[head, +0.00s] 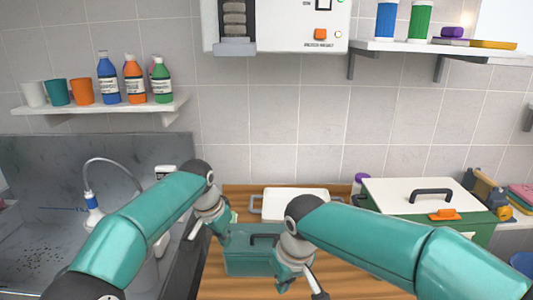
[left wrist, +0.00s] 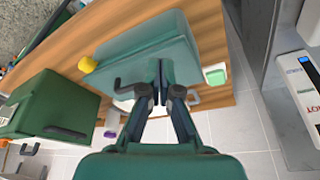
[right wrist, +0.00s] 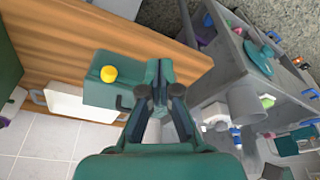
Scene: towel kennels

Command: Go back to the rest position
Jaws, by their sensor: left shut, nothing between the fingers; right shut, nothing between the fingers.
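My left gripper (left wrist: 161,78) is shut and empty; in the left wrist view its fingertips show in front of a teal box (left wrist: 135,50). My right gripper (right wrist: 158,78) is shut and empty; in the right wrist view its fingertips overlap the edge of the same teal box (right wrist: 108,92). In the head view both arms reach in over the wooden counter, one on each side of the teal box (head: 262,262). The fingertips are mostly hidden there, and I cannot tell whether they touch the box.
A white tray (head: 290,203) lies behind the teal box. A grey sink (head: 50,235) is at left. Shelves with bottles and cups (head: 100,108) hang on the tiled wall.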

